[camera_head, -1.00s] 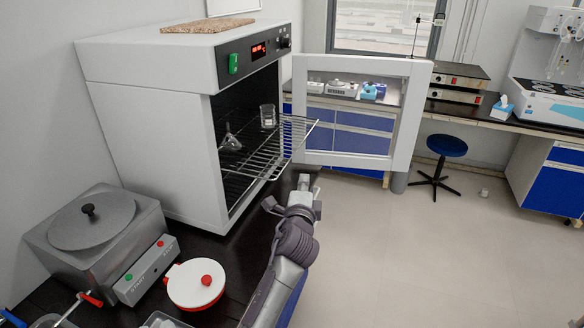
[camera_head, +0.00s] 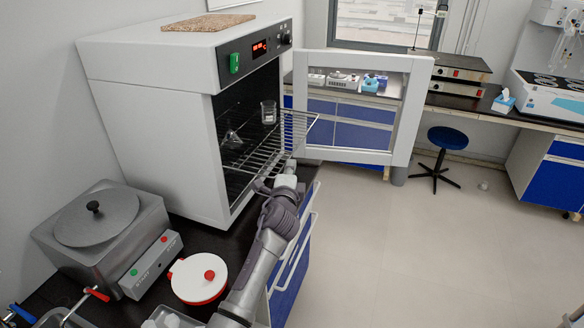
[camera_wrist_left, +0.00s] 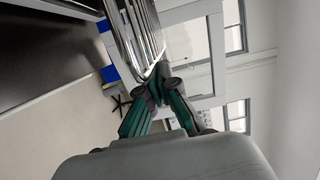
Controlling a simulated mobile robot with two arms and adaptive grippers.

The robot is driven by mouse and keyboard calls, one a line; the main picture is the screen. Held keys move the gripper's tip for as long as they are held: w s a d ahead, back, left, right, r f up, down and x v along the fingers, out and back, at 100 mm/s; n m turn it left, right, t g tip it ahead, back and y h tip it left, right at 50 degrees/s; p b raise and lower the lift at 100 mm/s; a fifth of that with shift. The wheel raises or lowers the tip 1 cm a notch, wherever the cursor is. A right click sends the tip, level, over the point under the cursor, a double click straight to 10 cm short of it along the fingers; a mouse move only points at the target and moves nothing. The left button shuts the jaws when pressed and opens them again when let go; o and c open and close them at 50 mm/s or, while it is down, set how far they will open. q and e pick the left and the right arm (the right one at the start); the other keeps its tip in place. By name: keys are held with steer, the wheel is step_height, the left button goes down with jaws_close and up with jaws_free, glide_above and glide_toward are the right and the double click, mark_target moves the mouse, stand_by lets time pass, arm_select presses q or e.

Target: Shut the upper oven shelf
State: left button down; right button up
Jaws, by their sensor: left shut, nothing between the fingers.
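The upper oven shelf (camera_head: 285,138) is a wire rack that sticks out of the open front of the white oven (camera_head: 155,130). A glass beaker (camera_head: 268,113) and a small flask (camera_head: 231,139) stand on it near the oven's inside. My left gripper (camera_head: 287,179) is just below and in front of the rack's outer part. In the left wrist view, the shut fingers (camera_wrist_left: 160,80) are close to the end of the rack's bars (camera_wrist_left: 140,35). I cannot tell whether they touch. Nothing shows between the fingers. My right gripper is out of view.
The oven door (camera_head: 402,115) stands wide open to the right. A steel bath with a lid (camera_head: 95,220) and a white-and-red pot (camera_head: 198,279) stand on the dark bench at lower left. A blue stool (camera_head: 447,140) stands on open floor at right.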

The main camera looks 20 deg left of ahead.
mark_target(248, 158)
arm_select(q)
steer(key=a+p, duration=0.1)
steer(key=a, duration=0.5)
steer(key=a+p, duration=0.1)
steer(key=a, duration=0.5)
steer(key=shift+w+a, duration=0.2)
steer(key=shift+a, duration=0.45)
steer(key=shift+d, duration=0.1)
